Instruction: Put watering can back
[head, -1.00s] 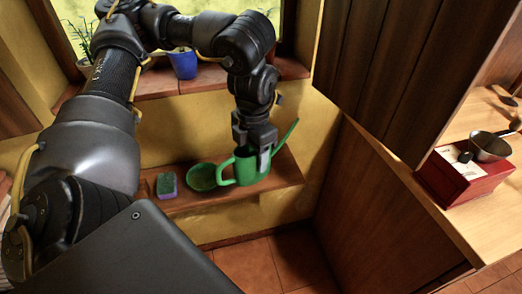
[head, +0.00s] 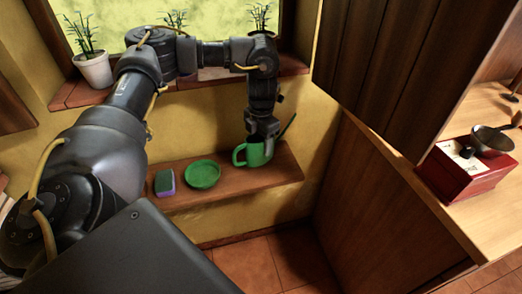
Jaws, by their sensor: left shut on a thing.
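The green watering can (head: 254,156) is at the right part of the brown wall shelf (head: 235,187), with its handle to the left and its spout up to the right. My left gripper (head: 262,137) is shut on the can at its top from above. Whether the can's base touches the shelf I cannot tell for certain. My right gripper is not in view.
A green bowl (head: 203,174) and a purple-green sponge (head: 165,183) sit on the shelf left of the can. Potted plants, one in a white pot (head: 95,70), stand on the window ledge above. A wooden cabinet (head: 395,70) hangs close on the right. A red box (head: 468,172) stands on the counter.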

